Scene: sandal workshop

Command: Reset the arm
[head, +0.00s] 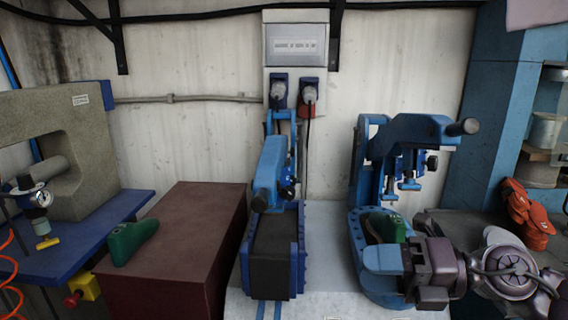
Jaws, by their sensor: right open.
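A blue press (358,190) stands on the right of the light worktop, with its upper arm (415,130) raised and a dark handle (463,127) pointing right. A green shoe last (386,226) sits in this press, partly hidden by a light blue block (382,258) in front. My left gripper is not in view.
Another green last (131,240) lies on a brown box (190,235) at the left. A grey machine (85,150) stands on a blue table (75,250). Orange lasts (525,212) lie by a blue shelf at the right. An electrical box (296,45) hangs on the wall.

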